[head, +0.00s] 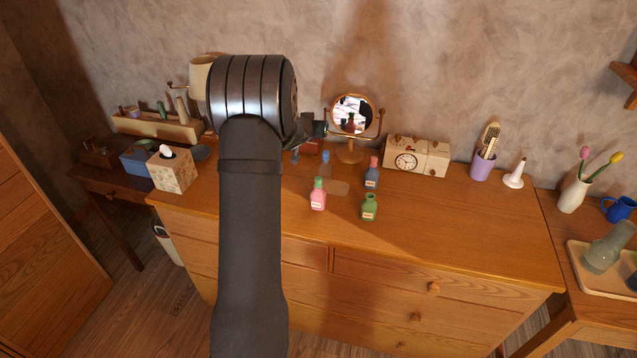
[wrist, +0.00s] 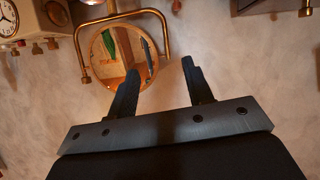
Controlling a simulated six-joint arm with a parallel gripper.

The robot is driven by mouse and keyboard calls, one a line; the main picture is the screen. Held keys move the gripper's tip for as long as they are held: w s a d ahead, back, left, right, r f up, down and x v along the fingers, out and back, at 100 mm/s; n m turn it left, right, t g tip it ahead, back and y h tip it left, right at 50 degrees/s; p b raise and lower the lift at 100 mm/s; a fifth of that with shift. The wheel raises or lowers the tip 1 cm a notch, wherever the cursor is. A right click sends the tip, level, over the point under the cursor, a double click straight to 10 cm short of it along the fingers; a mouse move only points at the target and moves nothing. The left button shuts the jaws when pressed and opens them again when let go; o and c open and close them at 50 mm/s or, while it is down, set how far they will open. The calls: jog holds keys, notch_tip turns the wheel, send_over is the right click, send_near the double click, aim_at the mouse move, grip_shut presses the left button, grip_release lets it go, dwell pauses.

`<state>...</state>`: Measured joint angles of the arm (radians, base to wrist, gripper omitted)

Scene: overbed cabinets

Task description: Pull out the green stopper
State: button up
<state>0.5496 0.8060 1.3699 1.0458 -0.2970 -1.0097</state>
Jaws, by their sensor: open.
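The green stopper (head: 318,183) sits in the neck of a pink bottle (head: 318,200), which stands upright near the front of the dresser top. My gripper (head: 318,129) is behind and above that bottle, near the round mirror, and partly hidden by my arm. In the wrist view my gripper (wrist: 158,77) has its two fingers apart with nothing between them. The stopper is not directly seen in the wrist view.
Near it stand an open green bottle (head: 369,208), a dark blue bottle (head: 372,176) with a reddish stopper, and a blue-topped one (head: 325,160). Behind are the mirror (head: 352,114) and a clock box (head: 418,157). The dresser's right front is clear.

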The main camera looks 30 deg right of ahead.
notch_tip(320, 180, up, 2)
jog(key=w+a+r+n+t+y, duration=0.1)
jog(key=w+a+n+t+y, duration=0.15)
jog(key=n, duration=0.25)
notch_tip(320, 180, up, 7)
jog(key=n+g+y, duration=0.7)
jog(key=n+g, duration=0.4)
jog(key=n, duration=0.4)
send_over(319, 178)
notch_tip(319, 178, down, 17)
jog(key=shift+f, duration=0.15)
jog(key=shift+c, duration=0.5)
grip_shut()
